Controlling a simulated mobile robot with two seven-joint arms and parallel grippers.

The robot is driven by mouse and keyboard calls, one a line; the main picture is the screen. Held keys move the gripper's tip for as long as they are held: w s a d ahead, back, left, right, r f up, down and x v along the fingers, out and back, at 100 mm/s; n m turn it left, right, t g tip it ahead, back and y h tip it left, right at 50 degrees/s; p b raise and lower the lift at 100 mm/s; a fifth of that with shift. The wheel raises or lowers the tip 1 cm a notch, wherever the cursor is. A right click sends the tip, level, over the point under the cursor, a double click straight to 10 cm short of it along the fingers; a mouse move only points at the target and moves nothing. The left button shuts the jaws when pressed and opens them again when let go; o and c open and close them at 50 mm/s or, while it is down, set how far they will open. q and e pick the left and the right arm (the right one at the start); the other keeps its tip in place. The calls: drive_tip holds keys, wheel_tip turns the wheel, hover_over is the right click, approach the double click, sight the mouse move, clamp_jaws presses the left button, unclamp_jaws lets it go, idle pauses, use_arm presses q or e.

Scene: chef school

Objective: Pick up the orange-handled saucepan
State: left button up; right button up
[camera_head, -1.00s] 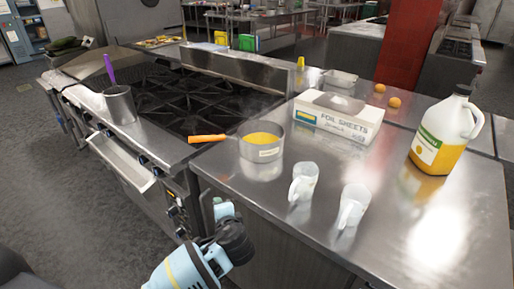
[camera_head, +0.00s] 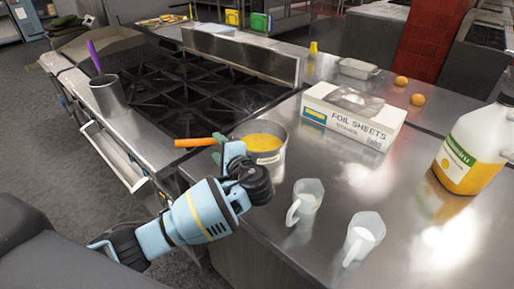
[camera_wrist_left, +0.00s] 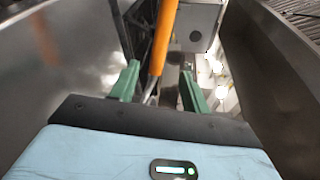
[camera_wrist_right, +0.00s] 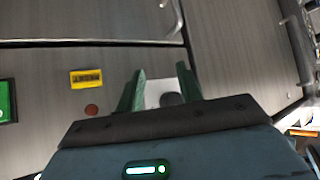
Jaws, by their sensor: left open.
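The orange-handled saucepan (camera_head: 268,158) stands on the steel counter beside the stove, with yellow content in it. Its orange handle (camera_head: 196,142) points left, over the stove's edge. My left gripper (camera_head: 222,146) is at the handle's inner end, close to the pan. In the left wrist view the orange handle (camera_wrist_left: 163,38) runs between the open green fingers (camera_wrist_left: 158,80), with a gap on each side. My right gripper (camera_wrist_right: 160,92) shows only in the right wrist view. Its fingers are apart, with nothing held between them, facing a grey panelled surface.
Two clear measuring cups (camera_head: 305,200) and (camera_head: 362,238) stand on the counter to the right of my left gripper. A foil sheets box (camera_head: 352,118) lies behind the pan, and a juice jug (camera_head: 478,150) stands at the right. A steel pot (camera_head: 108,97) is at the stove's left.

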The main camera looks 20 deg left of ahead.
sight(212, 142)
use_arm(q)
drive_tip(key=shift+a, duration=0.35)
drive_tip(key=shift+x, duration=1.05)
drive_tip(key=shift+f+x, duration=0.2)
drive_tip(key=shift+x, duration=2.35)
drive_tip(key=shift+d, duration=0.15)
clamp_jaws()
drive_tip(key=shift+w+r, duration=0.1)
drive_tip(key=shift+r, duration=0.05)
